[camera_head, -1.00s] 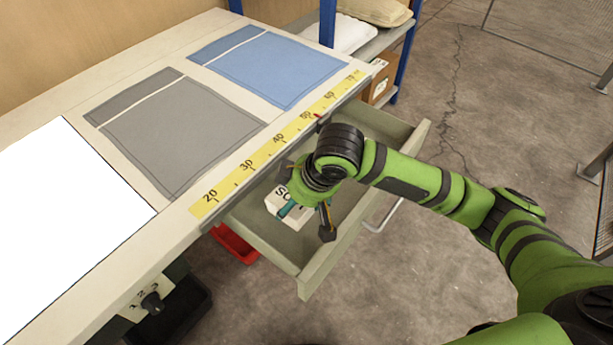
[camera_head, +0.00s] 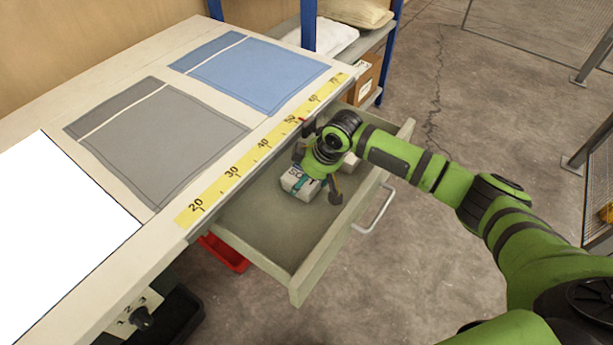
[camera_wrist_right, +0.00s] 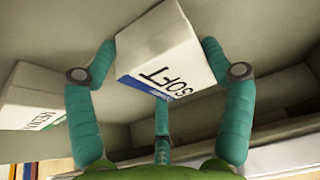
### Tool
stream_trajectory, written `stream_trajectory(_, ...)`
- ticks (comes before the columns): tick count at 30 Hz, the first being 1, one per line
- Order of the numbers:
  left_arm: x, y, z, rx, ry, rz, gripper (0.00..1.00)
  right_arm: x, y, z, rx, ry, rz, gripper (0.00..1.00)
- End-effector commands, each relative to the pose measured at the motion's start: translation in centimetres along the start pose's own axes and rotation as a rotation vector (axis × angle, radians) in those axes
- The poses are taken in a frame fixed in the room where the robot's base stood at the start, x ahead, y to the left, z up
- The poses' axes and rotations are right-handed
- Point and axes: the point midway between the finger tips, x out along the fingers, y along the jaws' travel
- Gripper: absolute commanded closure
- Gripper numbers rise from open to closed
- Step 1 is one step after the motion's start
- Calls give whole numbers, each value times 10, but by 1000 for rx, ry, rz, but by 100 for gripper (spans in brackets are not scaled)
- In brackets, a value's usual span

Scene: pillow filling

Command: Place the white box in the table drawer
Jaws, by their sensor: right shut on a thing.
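The white box (camera_head: 299,184), with dark lettering and a teal band, is in the open table drawer (camera_head: 285,237). In the right wrist view the box (camera_wrist_right: 172,52) reads "SOFT" and sits between the fingers. My right gripper (camera_head: 322,186) reaches down into the drawer and is shut on this box. Whether the box touches the drawer floor is hard to tell. A second white box (camera_head: 350,163) is in the drawer, partly hidden behind the gripper. It also shows at the left of the right wrist view (camera_wrist_right: 32,97). My left gripper is not in view.
The tabletop (camera_head: 150,225) with a yellow ruler strip (camera_head: 250,155) overhangs the drawer's inner side. The drawer front has a metal handle (camera_head: 375,210). The near part of the drawer is empty. A red bin (camera_head: 224,253) is below.

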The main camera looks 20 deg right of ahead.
Motion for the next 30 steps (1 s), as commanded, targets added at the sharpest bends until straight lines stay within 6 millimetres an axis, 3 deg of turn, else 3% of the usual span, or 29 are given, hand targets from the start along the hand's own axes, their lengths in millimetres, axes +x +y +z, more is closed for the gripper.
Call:
stream_trajectory(10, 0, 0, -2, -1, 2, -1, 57, 3, 0, 1, 1, 0, 0, 53)
stream_trajectory(11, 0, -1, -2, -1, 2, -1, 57, 2, 0, 1, 0, 0, 0, 7)
stream_trajectory(12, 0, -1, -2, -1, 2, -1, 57, 2, 0, 1, 0, 0, 0, 0)
stream_trajectory(24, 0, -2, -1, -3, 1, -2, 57, 0, 0, 0, 0, 1, 1, 0)
stream_trajectory(30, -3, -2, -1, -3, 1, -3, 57, -28, 1, -1, 0, 4, 1, 0)
